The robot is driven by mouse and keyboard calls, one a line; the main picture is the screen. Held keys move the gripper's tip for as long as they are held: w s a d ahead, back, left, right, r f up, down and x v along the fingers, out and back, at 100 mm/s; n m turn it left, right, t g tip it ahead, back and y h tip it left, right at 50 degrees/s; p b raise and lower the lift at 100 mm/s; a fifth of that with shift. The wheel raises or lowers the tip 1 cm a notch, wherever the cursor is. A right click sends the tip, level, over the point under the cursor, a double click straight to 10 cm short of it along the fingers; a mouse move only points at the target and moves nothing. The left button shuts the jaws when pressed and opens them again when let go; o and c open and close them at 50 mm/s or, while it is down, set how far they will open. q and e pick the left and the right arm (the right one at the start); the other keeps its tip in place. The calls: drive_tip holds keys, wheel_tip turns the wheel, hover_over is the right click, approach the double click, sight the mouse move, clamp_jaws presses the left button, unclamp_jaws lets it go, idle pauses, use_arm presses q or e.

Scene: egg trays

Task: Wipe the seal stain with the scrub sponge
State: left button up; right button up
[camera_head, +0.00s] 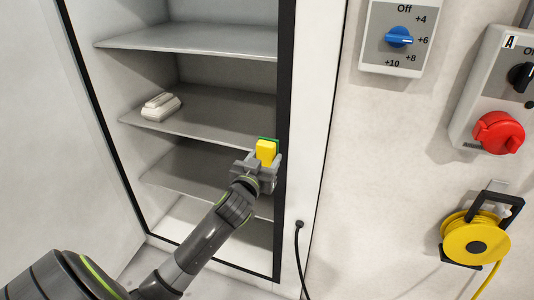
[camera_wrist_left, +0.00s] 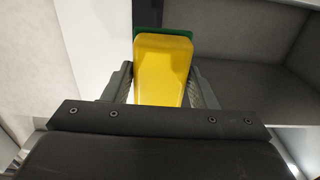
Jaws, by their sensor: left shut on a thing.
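The scrub sponge (camera_head: 266,152) is yellow with a green scrub layer on its far side. My left gripper (camera_head: 264,165) is shut on it, at the right edge of the open cabinet, by the black seal (camera_head: 285,110). In the left wrist view the sponge (camera_wrist_left: 162,72) stands between the two fingers of the gripper (camera_wrist_left: 164,90), green side away from me. I cannot tell whether the sponge touches the seal. No stain shows; it may be hidden behind the sponge. My right gripper is not in view.
The cabinet has several grey shelves (camera_head: 200,38); a white object (camera_head: 160,108) lies on one. To the right, the wall carries a dial box (camera_head: 395,58), a box with a red knob (camera_head: 497,132) and a yellow cable reel (camera_head: 476,240). A black cable (camera_head: 299,250) hangs beside the cabinet.

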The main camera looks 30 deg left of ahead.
use_arm(q)
drive_tip(key=shift+s+d, duration=0.1)
drive_tip(key=shift+p+v, duration=0.6)
drive_tip(key=shift+v, duration=0.85)
